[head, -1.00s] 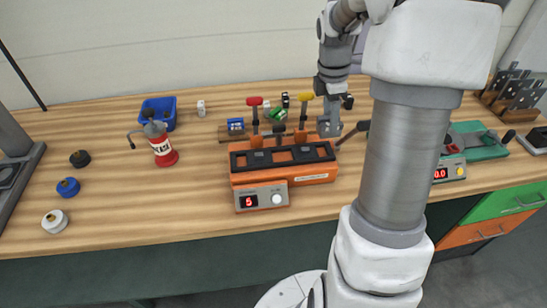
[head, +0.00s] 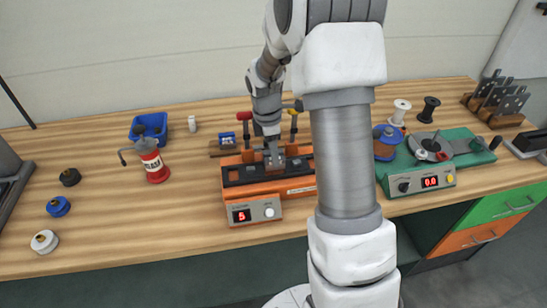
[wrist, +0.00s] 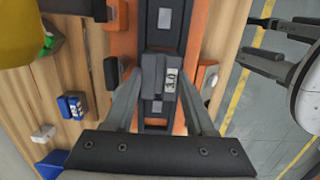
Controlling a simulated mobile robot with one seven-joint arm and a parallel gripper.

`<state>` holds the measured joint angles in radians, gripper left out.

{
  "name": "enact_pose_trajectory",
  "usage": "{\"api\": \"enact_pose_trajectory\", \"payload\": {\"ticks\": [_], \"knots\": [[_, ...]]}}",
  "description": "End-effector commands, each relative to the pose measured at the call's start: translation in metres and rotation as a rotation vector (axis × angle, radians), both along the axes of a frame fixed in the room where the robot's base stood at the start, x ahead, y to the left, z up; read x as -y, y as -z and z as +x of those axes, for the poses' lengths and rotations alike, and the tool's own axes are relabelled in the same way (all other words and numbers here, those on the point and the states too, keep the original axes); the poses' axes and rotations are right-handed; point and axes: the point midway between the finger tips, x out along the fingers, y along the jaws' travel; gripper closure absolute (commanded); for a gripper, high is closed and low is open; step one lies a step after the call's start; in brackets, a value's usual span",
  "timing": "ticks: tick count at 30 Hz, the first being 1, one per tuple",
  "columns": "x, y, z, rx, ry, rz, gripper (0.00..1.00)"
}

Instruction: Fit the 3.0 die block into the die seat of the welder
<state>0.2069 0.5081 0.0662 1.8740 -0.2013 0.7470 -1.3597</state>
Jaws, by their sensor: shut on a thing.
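The die block (wrist: 152,72) is a small dark grey block with a white "3.0" label. My gripper (wrist: 161,88) is shut on it, one finger on each side, in the wrist view. The orange welder (head: 296,190) stands mid-table with a dark top strip and a display reading 5. In the head view my gripper (head: 272,163) is over the middle of the welder's top. The block appears over the dark strip (wrist: 165,17); it and the fingers hide the seat beneath. I cannot tell whether the block touches the strip.
Red-handled and yellow-handled levers (head: 294,122) rise behind the welder. A blue-marked block (wrist: 72,107) lies on a wooden rack. A green machine (head: 450,150) stands right.

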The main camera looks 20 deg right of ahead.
Motion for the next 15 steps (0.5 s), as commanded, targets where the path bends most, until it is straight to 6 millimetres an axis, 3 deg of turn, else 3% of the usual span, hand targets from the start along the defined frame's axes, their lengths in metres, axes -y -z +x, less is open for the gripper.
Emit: {"api": "enact_pose_trajectory", "payload": {"ticks": [4, 15], "knots": [[0.0, 0.02, 0.0, -0.001, 0.0, 0.0, 1.0], [0.0, 0.025, 0.001, 0.002, 0.0, 0.0, 1.0]]}}
